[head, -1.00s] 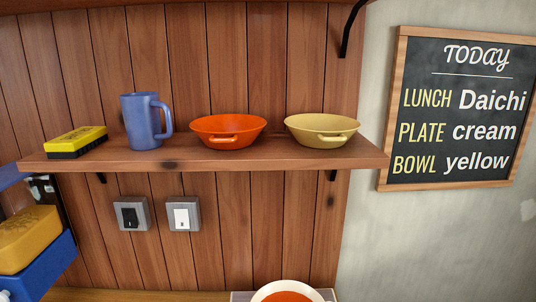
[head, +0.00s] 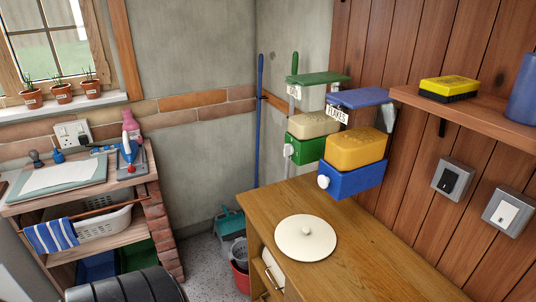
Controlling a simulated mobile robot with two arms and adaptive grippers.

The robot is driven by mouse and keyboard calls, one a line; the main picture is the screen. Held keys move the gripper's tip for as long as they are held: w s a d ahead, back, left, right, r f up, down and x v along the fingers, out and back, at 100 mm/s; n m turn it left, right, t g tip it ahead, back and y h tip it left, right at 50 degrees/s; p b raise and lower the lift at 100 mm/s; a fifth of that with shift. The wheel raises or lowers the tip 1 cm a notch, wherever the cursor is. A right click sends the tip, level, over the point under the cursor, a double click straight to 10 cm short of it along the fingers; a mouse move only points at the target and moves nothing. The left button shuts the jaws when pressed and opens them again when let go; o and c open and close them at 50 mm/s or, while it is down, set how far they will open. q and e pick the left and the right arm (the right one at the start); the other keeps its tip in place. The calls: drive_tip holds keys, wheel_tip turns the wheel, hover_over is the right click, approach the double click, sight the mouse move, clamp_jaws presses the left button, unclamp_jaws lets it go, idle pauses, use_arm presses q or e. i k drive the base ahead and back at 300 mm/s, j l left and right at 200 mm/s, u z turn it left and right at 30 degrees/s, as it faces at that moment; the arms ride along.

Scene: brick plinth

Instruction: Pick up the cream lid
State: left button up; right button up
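The cream lid (head: 308,242) is round and flat with a small knob in its middle. It lies knob up on the wooden counter (head: 372,270), near the counter's left edge. Nothing covers it. Neither of my grippers shows in the head view.
A yellow container (head: 356,147) on a blue holder and a cream one (head: 313,124) on a green holder hang on the wall behind the lid. The shelf (head: 470,118) juts out at right. A side bench (head: 75,199) stands at left. The counter's front is clear.

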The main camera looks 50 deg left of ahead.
sight(303, 237)
drive_tip(key=j+u, duration=0.1)
drive_tip(key=u, duration=1.25)
